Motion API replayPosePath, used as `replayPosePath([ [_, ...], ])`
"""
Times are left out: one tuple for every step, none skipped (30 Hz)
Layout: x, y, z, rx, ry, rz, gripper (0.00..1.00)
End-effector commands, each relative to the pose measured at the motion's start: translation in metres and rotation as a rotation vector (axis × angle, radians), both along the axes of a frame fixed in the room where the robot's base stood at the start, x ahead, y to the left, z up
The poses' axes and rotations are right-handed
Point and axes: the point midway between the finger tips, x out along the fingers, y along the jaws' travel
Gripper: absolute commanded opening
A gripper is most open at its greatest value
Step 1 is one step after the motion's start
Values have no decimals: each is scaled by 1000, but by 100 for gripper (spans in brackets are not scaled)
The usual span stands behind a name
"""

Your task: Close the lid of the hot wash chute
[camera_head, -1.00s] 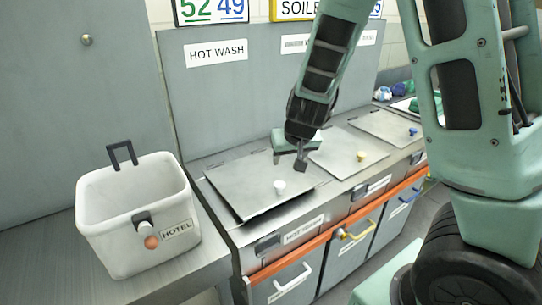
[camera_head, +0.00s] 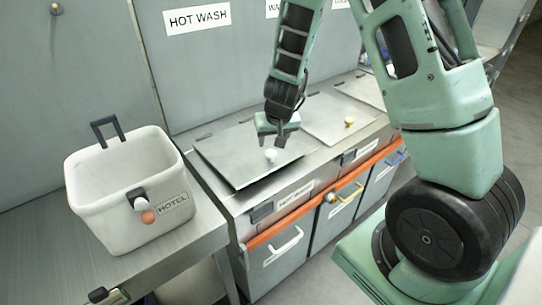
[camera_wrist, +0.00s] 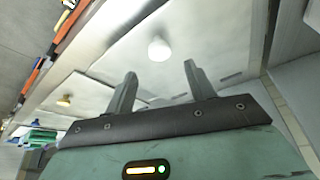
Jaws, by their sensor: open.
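The hot wash lid (camera_head: 228,152) is a flat metal plate with a white knob (camera_head: 270,155). It lies over the chute at the left end of the counter, and a thin dark gap shows under its front edge, so it looks slightly raised there. My gripper (camera_head: 279,140) is open and empty above the lid, just behind the knob. In the wrist view my gripper (camera_wrist: 160,70) has its two fingers apart, with the white knob (camera_wrist: 159,50) ahead between them. Contact with the lid cannot be told.
A white HOTEL bin (camera_head: 105,215) with a dark handle stands on the left bench. A lid with a yellow knob (camera_head: 349,123) is right of the hot wash lid. An orange rail (camera_head: 330,188) runs along the counter front. The HOT WASH panel (camera_head: 196,50) rises behind.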

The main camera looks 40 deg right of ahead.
Motion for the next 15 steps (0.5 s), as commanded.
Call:
replayPosePath([
  [3,-3,-14,2,3,-4,55],
  [5,-3,-20,3,3,-4,55],
  [8,-4,-26,1,3,-3,55],
  [10,-5,-31,1,3,-2,55],
  [12,-6,-35,1,3,-3,55],
  [14,-6,-41,2,2,-3,55],
  [16,-7,-45,2,0,-4,55],
  [18,-7,-48,2,1,-3,55],
  [19,-8,-52,2,3,-2,55],
  [21,-8,-55,2,1,-3,55],
  [22,-9,-57,1,1,-2,55],
  [23,-9,-60,1,1,-1,55],
  [24,-9,-62,0,0,-1,55],
  [24,-9,-63,0,0,-1,55],
  [25,-10,-64,0,0,-1,55],
])
